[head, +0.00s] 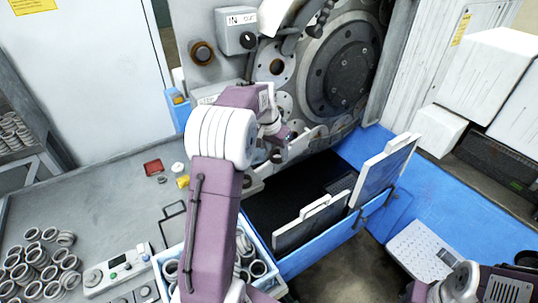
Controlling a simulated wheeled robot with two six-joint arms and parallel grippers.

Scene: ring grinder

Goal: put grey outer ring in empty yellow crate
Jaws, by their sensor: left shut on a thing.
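My left arm reaches up the middle of the view, and its gripper (283,150) is at the front of the grinder, below the big dark wheel. It is shut on a small grey thing that looks like a ring, mostly hidden by the gripper and machine parts. Many grey rings (40,262) lie loose on the grey table at the lower left. More rings sit in a blue-edged crate (160,258), partly hidden behind my left arm. No empty yellow crate shows. Part of my right arm shows at the lower right, but its gripper does not.
The grinder (345,68) stands at the back, with a black, blue-edged trough (283,208) and upright panels (385,168) in front. White boxes (485,75) stand at right. The table's middle left is clear.

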